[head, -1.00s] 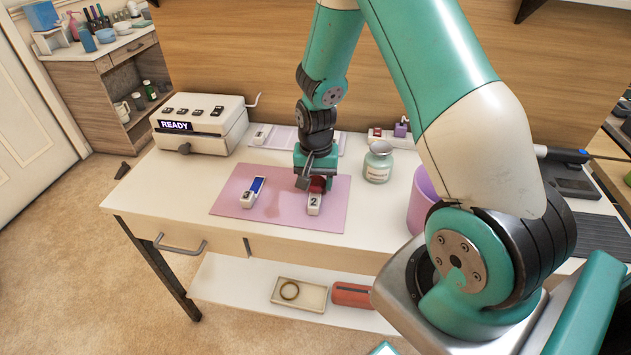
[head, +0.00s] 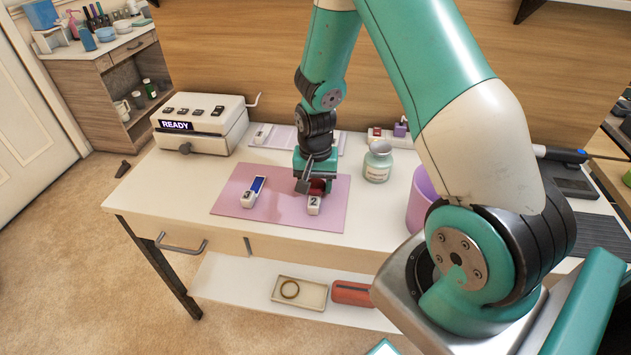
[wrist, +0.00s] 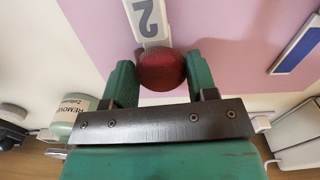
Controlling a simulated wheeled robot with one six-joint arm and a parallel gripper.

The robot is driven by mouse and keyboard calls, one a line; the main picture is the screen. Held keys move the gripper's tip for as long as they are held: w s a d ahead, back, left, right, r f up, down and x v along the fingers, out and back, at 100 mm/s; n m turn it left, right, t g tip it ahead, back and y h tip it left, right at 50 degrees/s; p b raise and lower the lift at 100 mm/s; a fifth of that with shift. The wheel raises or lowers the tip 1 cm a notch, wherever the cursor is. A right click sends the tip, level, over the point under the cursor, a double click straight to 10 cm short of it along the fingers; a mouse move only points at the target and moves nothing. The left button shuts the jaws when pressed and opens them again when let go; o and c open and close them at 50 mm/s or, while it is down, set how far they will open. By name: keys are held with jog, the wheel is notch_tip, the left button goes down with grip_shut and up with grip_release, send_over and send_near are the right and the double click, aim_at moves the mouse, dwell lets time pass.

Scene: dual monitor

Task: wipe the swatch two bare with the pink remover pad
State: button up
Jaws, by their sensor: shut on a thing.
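Swatch two (head: 314,206) is a white block marked "2" lying on the pink mat (head: 232,204); it also shows in the wrist view (wrist: 147,22). My gripper (head: 314,186) is low over the far part of the swatch. In the wrist view my gripper (wrist: 158,85) is shut on a round, dark red pad (wrist: 162,70), which sits over the swatch just beyond its number. The pad (head: 318,185) is partly hidden by the fingers in the head view. The swatch's coloured face is hidden under the pad and gripper, so I cannot tell its state.
Swatch three (head: 253,192), with a blue face, lies left on the mat. A remover jar (head: 377,163) stands right of the mat, near a purple cup (head: 421,203). A white machine reading "READY" (head: 200,124) is at back left.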

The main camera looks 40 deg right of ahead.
jog(key=shift+w+d, duration=0.35)
jog(key=shift+r, duration=0.1)
notch_tip(320, 180, up, 6)
jog(key=p, duration=0.5)
notch_tip(320, 180, up, 3)
jog(key=p, duration=0.3)
dwell(0.7)
jog(key=shift+s+a+f+b, duration=0.15)
jog(key=shift+f+b, duration=0.75)
jog(key=shift+f, duration=0.35)
jog(key=shift+s+a+f+b, duration=0.2)
jog(key=shift+f+b, duration=0.65)
jog(key=shift+f, duration=0.35)
jog(key=shift+s+a+f+b, duration=0.1)
jog(key=shift+s+f+b, duration=0.05)
jog(key=shift+f+b, duration=0.95)
